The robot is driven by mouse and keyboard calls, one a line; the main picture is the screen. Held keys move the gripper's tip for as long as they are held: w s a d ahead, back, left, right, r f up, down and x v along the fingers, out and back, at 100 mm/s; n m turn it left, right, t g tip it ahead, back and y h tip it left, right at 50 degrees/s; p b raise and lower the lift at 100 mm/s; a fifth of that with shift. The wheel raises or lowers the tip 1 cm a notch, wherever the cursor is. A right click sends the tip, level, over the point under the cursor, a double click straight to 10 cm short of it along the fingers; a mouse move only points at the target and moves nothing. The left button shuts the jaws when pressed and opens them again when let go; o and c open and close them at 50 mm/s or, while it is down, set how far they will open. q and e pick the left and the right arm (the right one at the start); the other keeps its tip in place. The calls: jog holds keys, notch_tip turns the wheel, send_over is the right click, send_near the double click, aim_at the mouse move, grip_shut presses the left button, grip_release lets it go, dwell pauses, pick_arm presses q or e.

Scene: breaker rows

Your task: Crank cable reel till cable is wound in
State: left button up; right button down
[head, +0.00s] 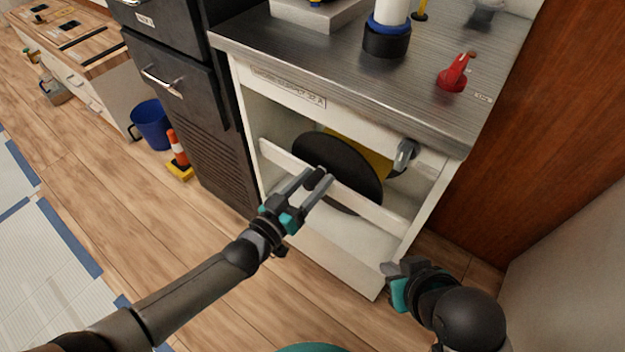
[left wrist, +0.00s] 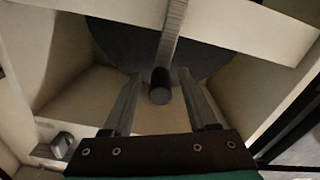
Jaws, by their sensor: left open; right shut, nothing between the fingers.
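The cable reel (head: 350,185) is a large black disc inside the open white cabinet, behind a white crossbar; it also shows in the left wrist view (left wrist: 120,45). Something yellow (head: 371,158) shows behind it, and I cannot tell whether it is cable. A grey crank arm (left wrist: 172,35) ends in a dark cylindrical handle (left wrist: 160,88). My left gripper (head: 319,177) is open in front of the reel, with the handle between its fingers and gaps on both sides. My right gripper (head: 390,267) is shut and empty, low by the cabinet's right front corner.
The white crossbar (head: 385,207) runs across the cabinet opening. A grey bracket (head: 404,154) sits at its upper right. The metal countertop (head: 320,50) above holds a red lever (head: 455,74) and a blue-ringed cylinder (head: 388,35). A dark drawer cabinet (head: 180,80) stands left.

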pick_arm(q)
grip_shut()
dwell(0.3)
dwell(1.1)
